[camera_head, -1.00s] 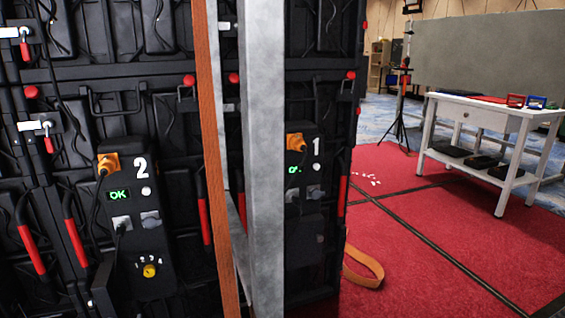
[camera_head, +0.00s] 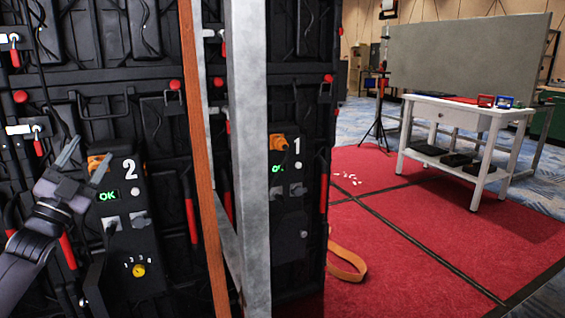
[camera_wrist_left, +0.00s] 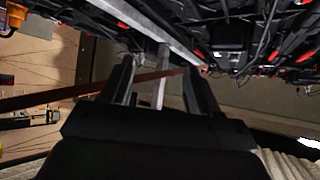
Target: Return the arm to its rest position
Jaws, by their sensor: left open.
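My left gripper (camera_head: 88,160) shows at the left of the head view, in front of the back of the video wall. Its two fingers are spread apart with nothing between them. It is close to the box marked 2 (camera_head: 122,215), left of its orange plug (camera_head: 97,166); I cannot tell whether it touches anything. In the left wrist view the fingers (camera_wrist_left: 160,88) are also apart and empty, with the wall's black panels (camera_wrist_left: 240,40) above them at the right. My right gripper is not in view.
A grey metal upright (camera_head: 250,160) and an orange strap (camera_head: 205,160) stand right of box 2. Box 1 (camera_head: 287,190) is behind them. A white table (camera_head: 455,115) stands at the right on red carpet (camera_head: 400,215). The carpet between is mostly open.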

